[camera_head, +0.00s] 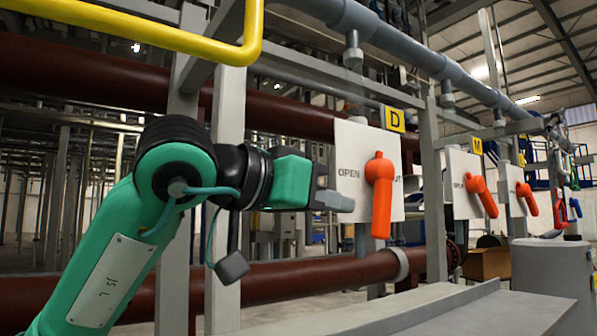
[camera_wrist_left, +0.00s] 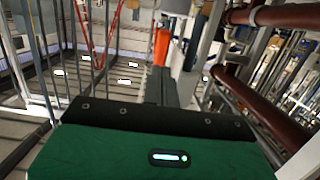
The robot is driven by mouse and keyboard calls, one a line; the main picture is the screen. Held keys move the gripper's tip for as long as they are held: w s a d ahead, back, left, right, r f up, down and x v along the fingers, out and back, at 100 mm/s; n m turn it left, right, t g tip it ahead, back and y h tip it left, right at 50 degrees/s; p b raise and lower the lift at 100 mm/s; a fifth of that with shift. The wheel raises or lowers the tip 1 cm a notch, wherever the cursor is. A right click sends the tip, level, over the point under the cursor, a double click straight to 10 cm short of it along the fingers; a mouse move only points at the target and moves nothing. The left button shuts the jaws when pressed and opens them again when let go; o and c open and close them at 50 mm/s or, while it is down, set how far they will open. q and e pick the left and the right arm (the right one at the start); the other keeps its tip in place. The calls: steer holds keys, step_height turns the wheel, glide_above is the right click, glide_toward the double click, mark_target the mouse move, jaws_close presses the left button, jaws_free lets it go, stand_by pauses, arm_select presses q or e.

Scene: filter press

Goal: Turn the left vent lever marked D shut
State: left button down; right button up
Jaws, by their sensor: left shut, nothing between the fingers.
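The orange vent lever (camera_head: 379,194) sits on a white plate (camera_head: 350,150) under the yellow D tag (camera_head: 394,119). The lever hangs almost straight down. It covers part of the lettering between OPEN on the left and a partly hidden word on the right. My left gripper (camera_head: 345,201) is shut and empty, its fingertips just left of the lever's handle. In the left wrist view the orange lever (camera_wrist_left: 161,46) shows just beyond the finger tips (camera_wrist_left: 161,85). I cannot tell whether they touch. My right gripper is not in view.
A second orange lever (camera_head: 481,194) under a yellow M tag (camera_head: 476,146) and a third orange lever (camera_head: 527,198) stand farther right. A yellow pipe (camera_head: 150,35) crosses above my left arm. A grey ledge (camera_head: 440,310) runs below the plates.

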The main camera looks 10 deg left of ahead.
mark_target(376, 214)
arm_select(q)
steer(key=p+x, duration=0.2)
steer(key=x, duration=0.2)
steer(key=shift+r, duration=0.15)
steer(key=shift+w+d+f, duration=0.2)
steer(key=shift+w+d, duration=0.2)
steer(key=shift+f, duration=0.1)
